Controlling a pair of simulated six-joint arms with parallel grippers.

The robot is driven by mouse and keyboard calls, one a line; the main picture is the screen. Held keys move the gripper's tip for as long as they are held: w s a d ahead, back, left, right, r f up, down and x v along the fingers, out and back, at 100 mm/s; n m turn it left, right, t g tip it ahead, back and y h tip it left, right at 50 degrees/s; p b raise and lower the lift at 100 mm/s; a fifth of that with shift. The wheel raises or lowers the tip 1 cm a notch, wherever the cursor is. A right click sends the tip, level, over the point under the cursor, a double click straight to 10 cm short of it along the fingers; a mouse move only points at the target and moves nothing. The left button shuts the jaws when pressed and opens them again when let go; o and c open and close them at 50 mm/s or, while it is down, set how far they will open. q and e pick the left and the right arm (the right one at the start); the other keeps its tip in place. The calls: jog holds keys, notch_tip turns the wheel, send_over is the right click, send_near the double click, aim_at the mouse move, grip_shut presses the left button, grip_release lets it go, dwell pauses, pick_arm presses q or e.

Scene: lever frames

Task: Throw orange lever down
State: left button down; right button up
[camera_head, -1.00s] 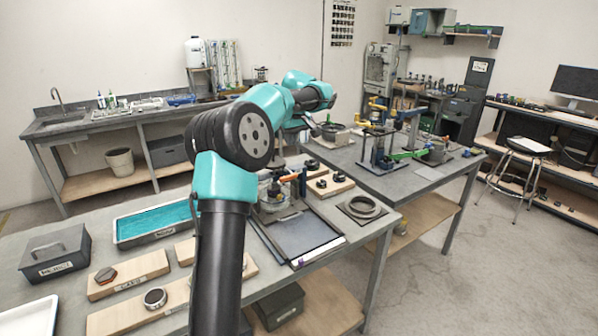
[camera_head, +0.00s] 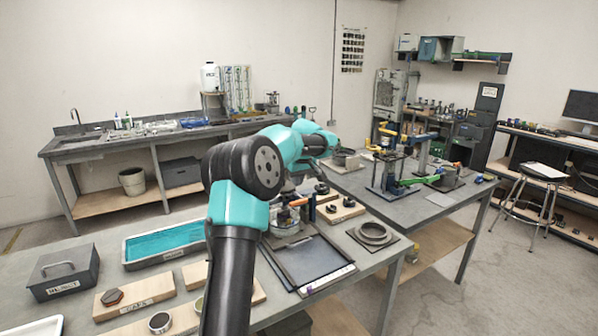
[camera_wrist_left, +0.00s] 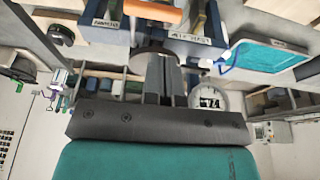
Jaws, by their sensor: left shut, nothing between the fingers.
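The orange lever (camera_head: 298,203) is a short bar in the head view. It lies nearly level on a small fixture on the near bench, beside a dark upright post. An orange bar (camera_wrist_left: 155,10), apparently the same lever, crosses the top of the left wrist view, partly cut off by the edge. My left gripper (camera_wrist_left: 166,78) is shut and empty in that view, with its fingers pointing toward the bar and a visible gap between. In the head view my left arm hides much of the fixture, and the fingers are hard to make out. My right gripper is not in view.
A dark flat tray (camera_head: 311,264) lies in front of the fixture. A ring-shaped part (camera_head: 373,232) sits to its right. A teal-lined tray (camera_head: 132,262) and a grey box (camera_head: 62,272) stand left of my arm. A second bench with a green-handled device (camera_head: 411,182) stands behind right.

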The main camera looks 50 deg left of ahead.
aim_at(297, 202)
pick_arm(q)
jog(key=x, duration=0.4)
jog(key=d+x, duration=0.1)
jog(key=x, duration=0.1)
jog(key=shift+s+f, duration=0.1)
jog(key=shift+f, duration=0.3)
jog(key=shift+d, duration=0.1)
